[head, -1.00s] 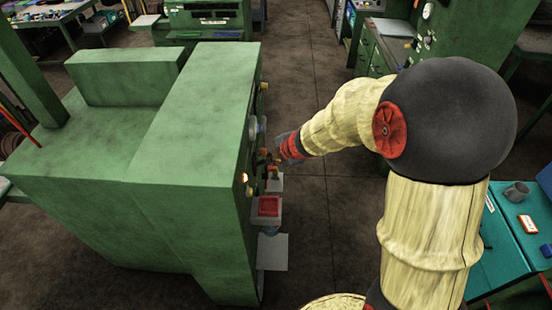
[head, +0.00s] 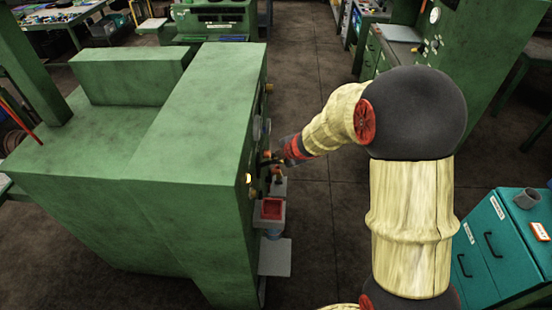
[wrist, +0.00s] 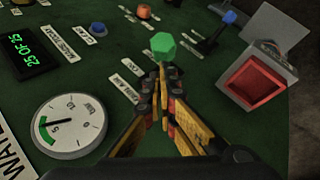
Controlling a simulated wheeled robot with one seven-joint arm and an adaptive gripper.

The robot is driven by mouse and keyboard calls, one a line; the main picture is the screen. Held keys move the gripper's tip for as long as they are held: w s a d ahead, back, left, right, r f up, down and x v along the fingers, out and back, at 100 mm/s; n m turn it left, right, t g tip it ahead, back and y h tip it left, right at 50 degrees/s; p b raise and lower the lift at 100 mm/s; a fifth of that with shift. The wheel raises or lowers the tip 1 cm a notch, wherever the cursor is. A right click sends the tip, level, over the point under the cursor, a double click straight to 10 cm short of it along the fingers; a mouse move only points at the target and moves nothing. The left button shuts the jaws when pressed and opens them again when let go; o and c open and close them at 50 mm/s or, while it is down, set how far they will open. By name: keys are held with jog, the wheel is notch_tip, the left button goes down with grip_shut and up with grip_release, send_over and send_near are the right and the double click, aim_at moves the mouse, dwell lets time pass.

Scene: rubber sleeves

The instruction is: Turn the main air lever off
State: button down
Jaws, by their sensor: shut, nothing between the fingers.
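My gripper (wrist: 160,75) is shut and empty in the wrist view, its fingertips pointing at the machine's dark green panel (wrist: 120,55). A bright green hexagonal knob (wrist: 162,45) shows just beyond the fingertips; whether they touch it I cannot tell. A dark lever-like part with a blue end (wrist: 229,17) stands out from the panel at upper right. The small labels are too blurred to tell which control is the main air lever. In the head view my gripper (head: 271,159) is at the right face of the green machine (head: 200,120), and that face is mostly hidden by the viewing angle.
A round gauge (wrist: 70,125), a digital display (wrist: 22,48) and a blue button (wrist: 97,28) are on the panel. A red-lined tray (wrist: 255,82) juts out at right. A teal cabinet (head: 505,245) stands at right in the head view. The floor between the machines is clear.

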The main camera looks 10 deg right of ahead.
jog(key=shift+d, duration=0.1)
jog(key=shift+s+d+f+y+b, duration=0.1)
jog(key=shift+d+f+y+b, duration=0.2)
jog(key=shift+b, duration=0.4)
